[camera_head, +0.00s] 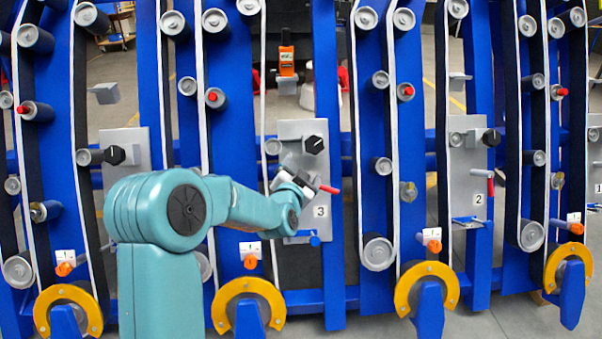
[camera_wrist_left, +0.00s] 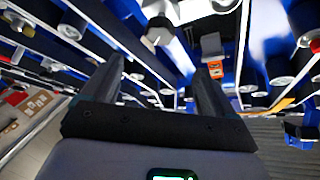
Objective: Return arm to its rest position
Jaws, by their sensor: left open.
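My left arm reaches in from the lower left in the head view. Its gripper (camera_head: 308,184) is in front of the grey panel (camera_head: 293,130) labelled 3, beside a small red-tipped lever (camera_head: 330,189) and below a black knob (camera_head: 314,145). Whether it touches the lever cannot be told. In the left wrist view the two dark fingers of the gripper (camera_wrist_left: 158,85) are spread apart with nothing held between them. The wrist hides part of the panel. My right gripper is in neither view.
Blue frame posts (camera_head: 327,70) with grey rollers (camera_head: 379,252) and belts stand across the whole view. Yellow half-ring guards (camera_head: 427,268) line the bottom. Another panel (camera_head: 467,170) labelled 2 stands to the right. An orange device (camera_head: 286,58) is mounted above panel 3.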

